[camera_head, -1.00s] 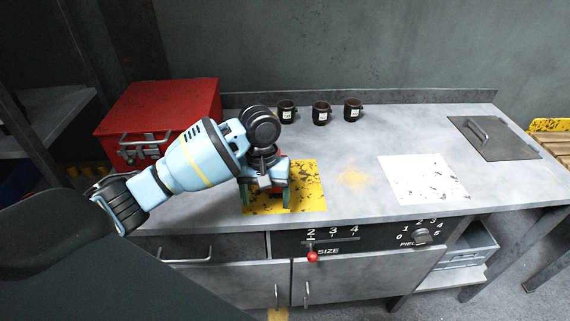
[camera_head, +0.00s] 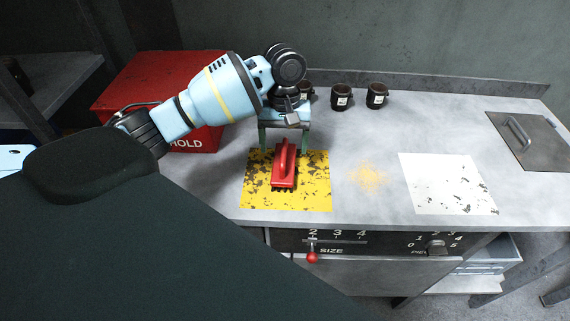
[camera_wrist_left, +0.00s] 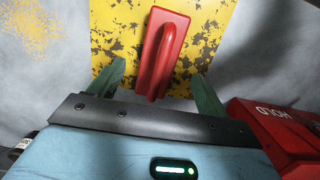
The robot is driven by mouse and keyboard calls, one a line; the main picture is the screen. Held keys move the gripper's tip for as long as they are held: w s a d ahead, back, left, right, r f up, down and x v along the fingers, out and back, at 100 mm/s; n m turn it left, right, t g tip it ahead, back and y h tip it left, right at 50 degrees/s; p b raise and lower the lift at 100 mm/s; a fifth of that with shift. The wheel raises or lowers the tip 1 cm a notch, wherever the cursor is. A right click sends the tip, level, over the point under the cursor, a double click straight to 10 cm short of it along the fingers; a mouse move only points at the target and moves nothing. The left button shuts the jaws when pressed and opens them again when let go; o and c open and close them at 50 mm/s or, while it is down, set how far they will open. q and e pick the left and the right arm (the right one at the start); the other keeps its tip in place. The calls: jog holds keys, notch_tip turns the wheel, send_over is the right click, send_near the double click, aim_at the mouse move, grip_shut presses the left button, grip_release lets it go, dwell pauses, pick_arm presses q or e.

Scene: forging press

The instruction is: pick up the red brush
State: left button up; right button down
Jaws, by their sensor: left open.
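The red brush (camera_head: 284,172) lies on the yellow worn square (camera_head: 318,197) on the grey workbench, its handle raised along its top. It also shows in the left wrist view (camera_wrist_left: 166,52), just beyond the fingers. My left gripper (camera_head: 284,144) is open and empty, with its green fingers apart near the brush's far end. In the left wrist view the two fingertips (camera_wrist_left: 157,72) stand on either side of the brush's handle, clear of it. I cannot tell their exact height above the bench. My right gripper is not in view.
A red box (camera_head: 142,84) marked HOLD stands behind my left arm. Dark mugs (camera_head: 341,97) stand along the back edge, one partly hidden by my gripper. A white worn square (camera_head: 447,183) and a metal lid with a handle (camera_head: 528,140) lie to the right. Open bench lies between.

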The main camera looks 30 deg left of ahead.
aim_at(284, 150)
pick_arm(q)
jog(key=shift+s+d+f, duration=0.1)
jog(key=shift+f, duration=1.15)
jog(key=shift+s+d+f, duration=0.1)
jog(key=shift+f, duration=1.1)
jog(key=c, duration=1.2)
jog(key=shift+r, duration=0.2)
jog(key=shift+r, duration=0.55)
notch_tip(284, 150, up, 2)
jog(key=shift+r, duration=0.25)
jog(key=d, duration=1)
jog(key=w+d+r, duration=0.1)
jog(key=d, duration=0.5)
